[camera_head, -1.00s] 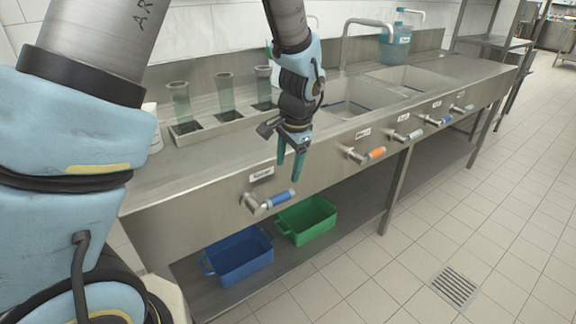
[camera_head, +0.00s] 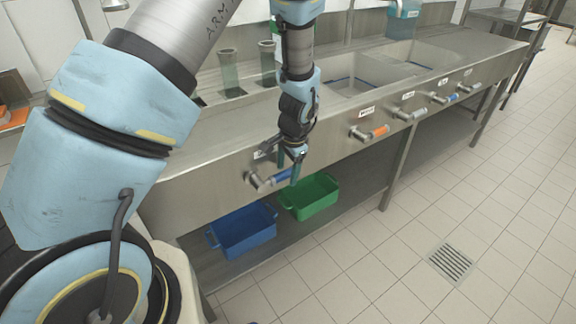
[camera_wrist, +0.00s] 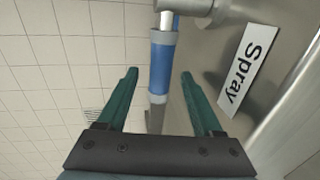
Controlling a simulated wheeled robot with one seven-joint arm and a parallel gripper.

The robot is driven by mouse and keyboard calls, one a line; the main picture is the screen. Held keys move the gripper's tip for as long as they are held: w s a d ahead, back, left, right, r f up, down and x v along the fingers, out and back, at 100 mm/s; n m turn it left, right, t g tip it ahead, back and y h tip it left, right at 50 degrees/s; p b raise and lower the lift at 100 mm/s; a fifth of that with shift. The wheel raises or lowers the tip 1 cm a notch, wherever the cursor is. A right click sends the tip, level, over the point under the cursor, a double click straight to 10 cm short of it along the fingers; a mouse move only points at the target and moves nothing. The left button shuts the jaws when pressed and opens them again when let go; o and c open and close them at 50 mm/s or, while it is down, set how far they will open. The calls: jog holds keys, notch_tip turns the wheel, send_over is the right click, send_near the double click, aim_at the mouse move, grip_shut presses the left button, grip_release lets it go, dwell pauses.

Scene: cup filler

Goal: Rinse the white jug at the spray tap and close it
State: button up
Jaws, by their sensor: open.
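The spray tap handle, a metal lever with a blue sleeve, shows in the wrist view (camera_wrist: 162,62) between the two green fingers of my gripper (camera_wrist: 158,80). Its label reads "Spray" (camera_wrist: 247,68). The fingers are open on either side of the sleeve, with a gap showing on both sides. In the head view my gripper (camera_head: 287,172) is at the blue-sleeved lever (camera_head: 268,180) on the counter's front panel and partly covers it. I cannot make out the white jug in the current views; my arm covers part of the counter.
A steel counter (camera_head: 215,160) has two sinks. To the right are more levers, the nearest one orange (camera_head: 378,131). A blue crate (camera_head: 243,230) and a green crate (camera_head: 310,196) stand on the lower shelf. The tiled floor in front is open, with a drain grate (camera_head: 450,262).

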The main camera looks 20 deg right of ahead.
jog(key=shift+c, duration=0.3)
grip_shut()
dwell(0.4)
